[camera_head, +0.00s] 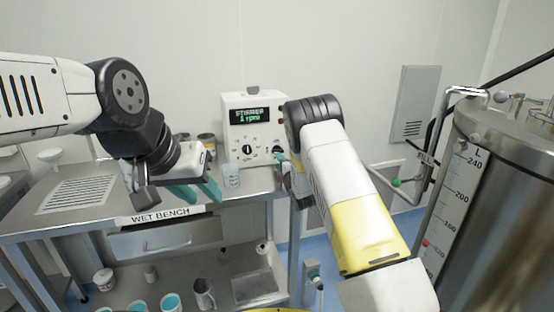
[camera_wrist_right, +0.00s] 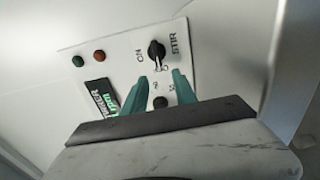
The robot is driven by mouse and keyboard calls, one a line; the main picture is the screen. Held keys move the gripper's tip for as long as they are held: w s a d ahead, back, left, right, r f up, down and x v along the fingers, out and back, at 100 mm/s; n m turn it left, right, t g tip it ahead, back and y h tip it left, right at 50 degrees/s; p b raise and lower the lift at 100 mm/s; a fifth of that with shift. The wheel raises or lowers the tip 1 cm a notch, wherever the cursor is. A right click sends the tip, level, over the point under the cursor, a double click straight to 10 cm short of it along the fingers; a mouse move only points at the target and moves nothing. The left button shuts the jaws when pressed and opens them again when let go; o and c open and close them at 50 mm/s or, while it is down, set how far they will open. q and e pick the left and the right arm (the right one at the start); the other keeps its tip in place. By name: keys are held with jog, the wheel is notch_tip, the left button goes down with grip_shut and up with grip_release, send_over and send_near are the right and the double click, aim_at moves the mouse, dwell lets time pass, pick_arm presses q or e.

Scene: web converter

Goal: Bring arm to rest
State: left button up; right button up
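My left gripper (camera_head: 196,192) hangs over the wet bench (camera_head: 110,203), its two teal fingers apart and nothing between them. My right gripper (camera_head: 280,157) is at the front of the white stirrer box (camera_head: 232,103), by its right-hand knob. In the right wrist view its teal fingers (camera_wrist_right: 160,78) are apart. The black STIR knob (camera_wrist_right: 156,50) shows just beyond their tips, and a second dark knob (camera_wrist_right: 160,102) shows between them. I cannot tell whether the fingers touch the panel. The stirrer display (camera_head: 250,115) is lit and reads about 1 rpm.
A small beaker (camera_head: 231,176) stands on the bench close to my left fingers. A large steel tank (camera_head: 500,200) and a bent pipe (camera_head: 440,130) stand at the right, beside my right arm. Several containers and a jug (camera_head: 204,294) sit on the lower shelf.

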jog(key=shift+s+d, duration=0.1)
jog(key=shift+s, duration=0.3)
jog(key=shift+r, duration=0.1)
jog(key=s+d+r+m+g+h, duration=0.2)
jog(key=s+d+r+m+g, duration=0.1)
jog(key=s+d+r+m, duration=0.5)
jog(key=s+d+r+m+g+h, duration=0.2)
jog(key=s+d+r+m, duration=0.3)
jog(key=r, duration=0.5)
jog(key=s+r+m+g, duration=0.1)
jog(key=s+m+g, duration=0.5)
jog(key=s, duration=3)
jog(key=shift+s+d+r+m+y, duration=0.3)
jog(key=shift+s+d+r+m, duration=0.05)
jog(key=shift+m, duration=0.75)
